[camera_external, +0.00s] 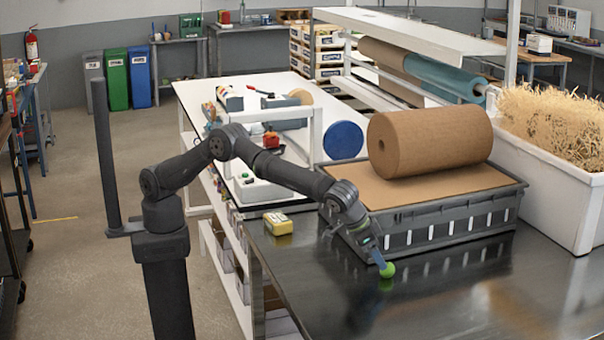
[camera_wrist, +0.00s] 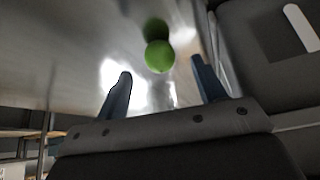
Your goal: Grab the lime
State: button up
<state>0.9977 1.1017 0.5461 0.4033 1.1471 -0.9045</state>
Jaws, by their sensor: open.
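The lime (camera_external: 388,270) is a small bright green ball on the dark shiny table (camera_external: 440,310), just in front of the grey crate. It also shows in the wrist view (camera_wrist: 159,57), ahead of the fingertips and roughly between their lines, with its darker reflection above it. My gripper (camera_external: 380,262) is right beside the lime in the outside view. In the wrist view my gripper (camera_wrist: 160,75) has its two blue fingers wide apart with nothing between them. Whether a finger touches the lime cannot be told.
A grey crate (camera_external: 450,230) bearing a large brown paper roll (camera_external: 430,140) stands close behind the lime; its side also shows at right in the wrist view. A yellow block (camera_external: 278,224) lies to the left. A white bin (camera_external: 565,205) stands at right. The table's front is clear.

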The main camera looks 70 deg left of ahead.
aim_at(387, 270)
jog(key=shift+x, duration=2.6)
jog(key=shift+d, duration=0.1)
jog(key=c, duration=1)
